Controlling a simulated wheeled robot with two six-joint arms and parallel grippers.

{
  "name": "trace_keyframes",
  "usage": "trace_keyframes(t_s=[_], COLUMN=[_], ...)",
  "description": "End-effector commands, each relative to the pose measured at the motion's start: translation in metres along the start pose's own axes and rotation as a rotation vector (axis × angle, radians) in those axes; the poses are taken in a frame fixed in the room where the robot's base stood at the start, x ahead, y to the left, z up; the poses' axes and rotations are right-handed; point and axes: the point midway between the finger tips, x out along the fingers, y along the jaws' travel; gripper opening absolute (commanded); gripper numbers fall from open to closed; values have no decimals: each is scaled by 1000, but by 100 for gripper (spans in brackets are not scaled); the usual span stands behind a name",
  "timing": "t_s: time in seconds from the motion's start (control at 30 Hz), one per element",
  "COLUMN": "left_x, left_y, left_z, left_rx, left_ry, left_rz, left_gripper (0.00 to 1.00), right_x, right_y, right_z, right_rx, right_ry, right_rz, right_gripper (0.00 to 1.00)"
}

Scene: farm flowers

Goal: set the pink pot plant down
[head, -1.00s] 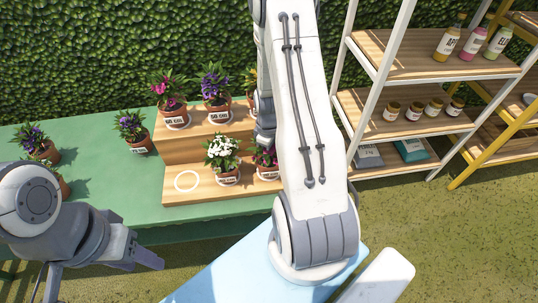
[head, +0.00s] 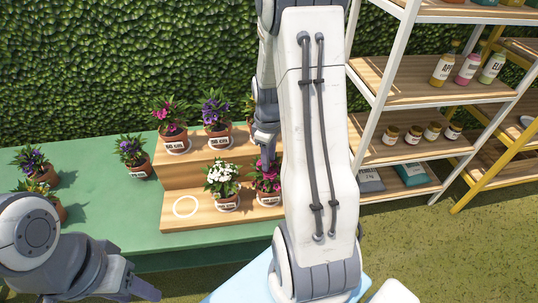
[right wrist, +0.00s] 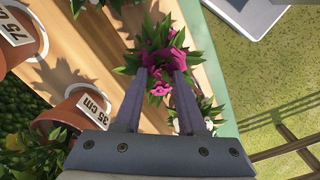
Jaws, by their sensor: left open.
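The pink pot plant (head: 267,181) stands upright on the lower wooden step, right of a white-flowered pot plant (head: 222,178). A label shows on its pot. My right gripper (head: 268,155) is just above it, with fingers pointing down at its flowers. In the right wrist view the fingers (right wrist: 162,72) stand apart with pink flowers (right wrist: 160,55) between and beyond their tips. The pot is hidden in that view. My left gripper (head: 100,296) is open and empty at the lower left, partly cut off by the picture edge.
The wooden step stand (head: 240,218) holds several labelled pots; a white ring (head: 185,206) marks a bare spot at its lower left. A purple plant (head: 131,150) stands on the green table (head: 110,205). A shelf (head: 410,150) with jars stands right.

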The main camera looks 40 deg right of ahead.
Motion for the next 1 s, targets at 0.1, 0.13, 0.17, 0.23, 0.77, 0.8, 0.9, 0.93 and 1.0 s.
trace_keyframes(t_s=[0.1, 0.13, 0.17, 0.23, 0.77, 0.8, 0.9, 0.93, 1.0], left_x=[1, 1, 1, 1, 1, 1, 1, 1, 1], left_y=[0, 0, 0, 0, 0, 0, 0, 0, 0], left_z=[0, 0, 0, 0, 0, 0, 0, 0, 0], left_rx=[0, 0, 0, 0, 0, 0, 0, 0, 0], left_ry=[0, 0, 0, 0, 0, 0, 0, 0, 0], left_rz=[0, 0, 0, 0, 0, 0, 0, 0, 0], left_gripper=[50, 50, 50, 50, 50, 50, 50, 50, 50], right_x=[-12, -14, -15, -16, -83, -89, -102, -104, -109], right_y=[1, 0, 0, 0, -193, -218, -272, -285, -310], right_z=[0, 0, 0, 0, -61, -58, -41, -34, -18], right_rx=[0, 0, 0, 0, -117, -130, -162, -170, -185], right_ry=[1, 1, 1, 0, 43, 48, 53, 54, 54], right_rz=[2, 1, 1, 0, -14, -20, -37, -43, -55], right_gripper=[40, 40, 40, 40, 40, 40, 40, 40, 40])
